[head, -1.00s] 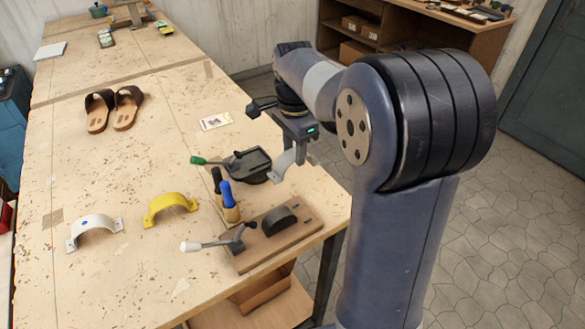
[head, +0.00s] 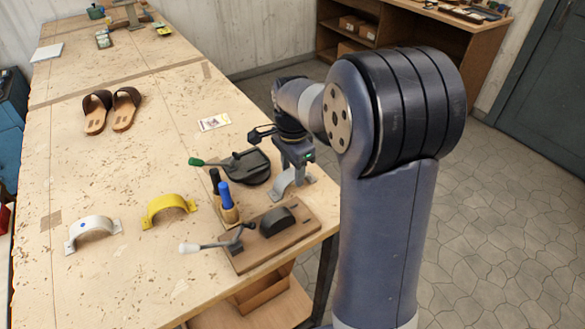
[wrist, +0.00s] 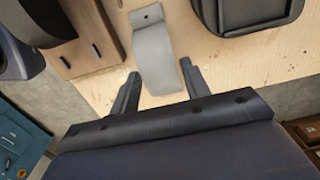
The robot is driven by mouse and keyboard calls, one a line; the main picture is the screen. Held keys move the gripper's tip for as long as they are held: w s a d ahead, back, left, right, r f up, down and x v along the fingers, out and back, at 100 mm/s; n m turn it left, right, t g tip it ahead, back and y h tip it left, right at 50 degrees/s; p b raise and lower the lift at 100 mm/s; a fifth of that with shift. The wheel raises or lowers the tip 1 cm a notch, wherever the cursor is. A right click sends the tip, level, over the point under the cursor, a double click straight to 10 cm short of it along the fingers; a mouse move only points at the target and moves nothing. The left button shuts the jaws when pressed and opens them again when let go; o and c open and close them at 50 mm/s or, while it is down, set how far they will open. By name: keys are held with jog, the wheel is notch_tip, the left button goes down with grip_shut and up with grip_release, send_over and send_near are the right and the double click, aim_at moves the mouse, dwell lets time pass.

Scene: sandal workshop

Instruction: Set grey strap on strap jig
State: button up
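The grey strap (head: 281,184) is an arched band with flat feet, near the table's right edge. My gripper (head: 296,168) is over it, with a finger on each side. I cannot tell whether the strap clears the table. The strap jig (head: 248,258), a wooden board with a black half-round form (head: 277,222) and a white-handled lever, stands just nearer the camera, its form empty.
A black press (head: 250,166) with a green handle is left of my gripper. A holder with blue- and black-handled tools (head: 228,203) stands beside the jig. A yellow strap (head: 168,206) and a white strap (head: 92,231) lie further left. Sandals (head: 112,108) are at the back.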

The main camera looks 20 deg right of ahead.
aim_at(293, 174)
jog(key=shift+o, duration=1.2)
jog(key=shift+r, duration=0.15)
notch_tip(293, 174, up, 12)
